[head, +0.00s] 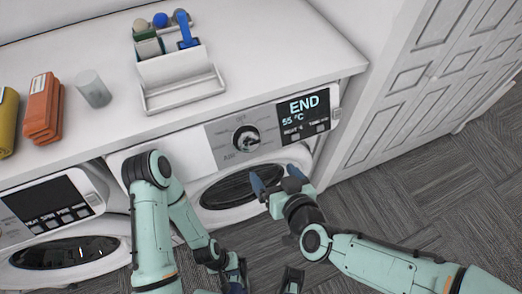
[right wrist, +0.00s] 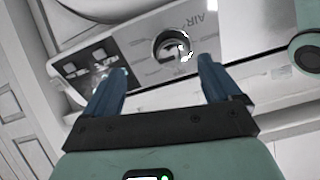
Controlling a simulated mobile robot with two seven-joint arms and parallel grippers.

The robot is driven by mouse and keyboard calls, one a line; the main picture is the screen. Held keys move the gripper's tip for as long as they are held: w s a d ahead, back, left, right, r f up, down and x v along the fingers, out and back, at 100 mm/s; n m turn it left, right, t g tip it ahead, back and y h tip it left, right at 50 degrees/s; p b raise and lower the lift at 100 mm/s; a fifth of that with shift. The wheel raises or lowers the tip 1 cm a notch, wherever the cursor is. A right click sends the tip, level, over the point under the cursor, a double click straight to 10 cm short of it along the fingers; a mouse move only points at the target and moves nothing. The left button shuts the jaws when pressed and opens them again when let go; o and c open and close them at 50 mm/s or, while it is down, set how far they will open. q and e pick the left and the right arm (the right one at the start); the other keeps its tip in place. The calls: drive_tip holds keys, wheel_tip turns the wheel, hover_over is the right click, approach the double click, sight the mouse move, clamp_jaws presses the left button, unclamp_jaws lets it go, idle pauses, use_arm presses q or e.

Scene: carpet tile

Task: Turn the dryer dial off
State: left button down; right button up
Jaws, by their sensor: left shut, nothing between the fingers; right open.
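The dryer (head: 163,148) is the white machine at the right under the counter. Its round dial (head: 246,139) sits on a silver panel, left of a black display (head: 304,112) reading "END" and "55 °C". My right gripper (head: 276,180) is open and empty, in front of the dryer door, below and right of the dial, apart from it. In the right wrist view the dial (right wrist: 172,46) shows beyond and between the open fingertips (right wrist: 160,82). My left gripper (head: 237,278) is low at the bottom edge, shut and empty, partly cut off, away from the dial.
A second machine (head: 50,205) with a dark display stands at the left. On the white counter (head: 290,55) are a caddy (head: 182,90) with bottles and a brush, a grey cup (head: 93,88), and orange (head: 43,108) and yellow items. A panelled white door (head: 430,70) stands right; carpet is clear there.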

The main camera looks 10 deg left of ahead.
sight(251, 144)
drive_tip(key=shift+t+y, duration=0.3)
drive_tip(key=shift+y, duration=0.2)
drive_tip(key=x, duration=0.4)
drive_tip(key=r+p+x, duration=0.1)
drive_tip(key=x, duration=0.2)
drive_tip(key=a+r+p+x, duration=0.1)
drive_tip(key=x, duration=0.3)
drive_tip(key=shift+w+a, duration=0.3)
drive_tip(key=shift+w, duration=0.1)
drive_tip(key=c, duration=1.1)
drive_tip(key=shift+o, duration=0.2)
